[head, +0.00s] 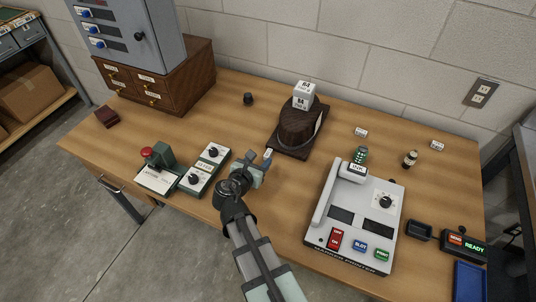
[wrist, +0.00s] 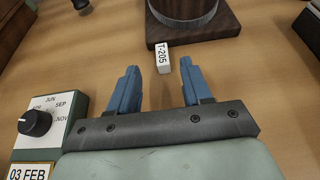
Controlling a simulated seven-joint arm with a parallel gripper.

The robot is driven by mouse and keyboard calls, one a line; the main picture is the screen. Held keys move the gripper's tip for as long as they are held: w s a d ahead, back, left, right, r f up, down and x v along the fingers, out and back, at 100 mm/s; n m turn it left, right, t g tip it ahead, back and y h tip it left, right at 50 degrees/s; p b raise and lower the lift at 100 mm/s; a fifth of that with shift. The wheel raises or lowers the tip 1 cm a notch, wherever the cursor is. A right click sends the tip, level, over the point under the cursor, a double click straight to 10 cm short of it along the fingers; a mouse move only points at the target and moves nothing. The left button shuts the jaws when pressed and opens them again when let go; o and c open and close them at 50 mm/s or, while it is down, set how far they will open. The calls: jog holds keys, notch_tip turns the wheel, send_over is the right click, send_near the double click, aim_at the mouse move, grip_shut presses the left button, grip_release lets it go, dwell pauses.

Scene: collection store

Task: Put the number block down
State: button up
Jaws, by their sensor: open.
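A small white block marked T-205 (wrist: 162,58) is on the wooden table, close to the corner of a dark wooden base (wrist: 215,25). It shows in the wrist view between and just beyond my blue fingertips. My gripper (wrist: 158,70) is open, with a visible gap between the block and each finger. In the head view my gripper (head: 261,160) is low over the table, left of the base (head: 284,146), and the block is hard to make out there. Similar small white labelled blocks stand at the back right, one (head: 361,132) left of the other (head: 437,146).
A dial box (head: 204,168) is left of my gripper, and a grey console (head: 357,215) is to the right. Bare table (head: 235,105) lies behind my gripper.

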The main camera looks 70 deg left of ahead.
aim_at(267, 154)
jog(key=shift+x, duration=2.75)
jog(key=shift+d+f, duration=0.1)
jog(key=shift+d, duration=0.05)
grip_shut()
